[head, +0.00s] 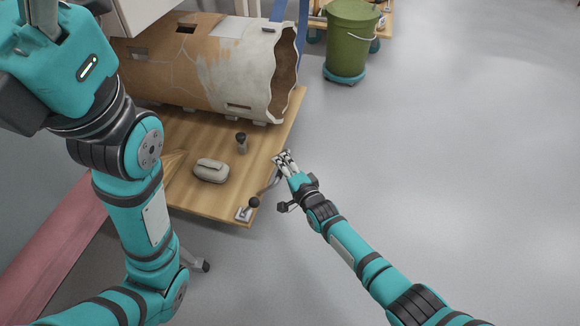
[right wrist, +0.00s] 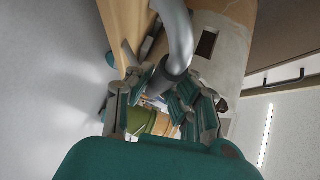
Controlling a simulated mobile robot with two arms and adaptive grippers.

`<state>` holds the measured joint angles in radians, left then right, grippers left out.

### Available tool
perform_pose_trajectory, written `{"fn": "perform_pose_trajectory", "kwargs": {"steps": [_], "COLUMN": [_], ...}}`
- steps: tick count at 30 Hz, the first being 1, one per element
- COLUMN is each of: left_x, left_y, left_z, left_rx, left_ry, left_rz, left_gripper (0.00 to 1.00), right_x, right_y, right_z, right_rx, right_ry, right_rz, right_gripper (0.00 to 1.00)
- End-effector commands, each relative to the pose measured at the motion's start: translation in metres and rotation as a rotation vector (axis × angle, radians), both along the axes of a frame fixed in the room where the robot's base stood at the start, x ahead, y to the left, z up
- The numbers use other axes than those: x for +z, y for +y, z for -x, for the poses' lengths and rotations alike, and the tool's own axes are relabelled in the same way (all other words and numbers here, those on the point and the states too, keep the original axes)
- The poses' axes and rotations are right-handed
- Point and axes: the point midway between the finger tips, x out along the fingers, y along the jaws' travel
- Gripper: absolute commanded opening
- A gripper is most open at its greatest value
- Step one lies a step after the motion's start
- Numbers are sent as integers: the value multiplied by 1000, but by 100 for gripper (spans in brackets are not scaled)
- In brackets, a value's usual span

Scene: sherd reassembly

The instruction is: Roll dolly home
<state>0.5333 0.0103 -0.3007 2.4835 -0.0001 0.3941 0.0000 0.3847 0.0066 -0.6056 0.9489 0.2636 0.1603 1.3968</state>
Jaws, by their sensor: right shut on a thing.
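The dolly is a wooden platform (head: 225,206) at the left of the head view, with a large brown and pale cracked vessel (head: 205,62) lying on its side on it. A grey metal handle (head: 268,187) rises near its front right corner; it shows as a curved bar (right wrist: 178,40) in the right wrist view. My right gripper (head: 284,158) is at the platform's right edge, shut on the handle, with its fingers (right wrist: 170,95) around the bar's end. My left arm fills the left side; its end is partly cut off at the top left, and its fingers are not clear.
A grey case (head: 211,170) and a small dark jar (head: 241,143) stand on the platform. A green bucket (head: 349,40) stands on a wheeled base at the top, beside another wooden surface. A reddish beam (head: 55,255) lies at lower left. The grey floor at right is clear.

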Motion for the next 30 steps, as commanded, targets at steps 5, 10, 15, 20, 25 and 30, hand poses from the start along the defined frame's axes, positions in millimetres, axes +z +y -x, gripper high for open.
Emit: {"fn": "perform_pose_trajectory", "kwargs": {"steps": [5, 10, 15, 20, 25, 30], "left_x": [1, 1, 1, 0, -1, -1], "left_y": [0, 0, 0, 0, 0, 0], "left_z": [3, 3, 3, 1, 0, 0], "left_rx": [0, 2, 2, 3, 6, 5], "left_ry": [-10, -11, -10, -5, 2, 0], "left_rz": [0, -2, -3, -4, -7, -5], "left_gripper": [91, 91, 91, 91, 91, 91], "right_x": [-4, -4, -3, -2, -1, 0], "right_y": [5, 5, 4, 3, 2, -3], "right_z": [2, 2, 2, 1, 1, 11], "right_rx": [4, 4, 4, 2, 1, 0], "right_ry": [12, 12, 11, 7, 5, 5], "right_rz": [-2, -2, -2, -1, -1, -3], "right_gripper": [0, 0, 33, 41, 41, 41]}}
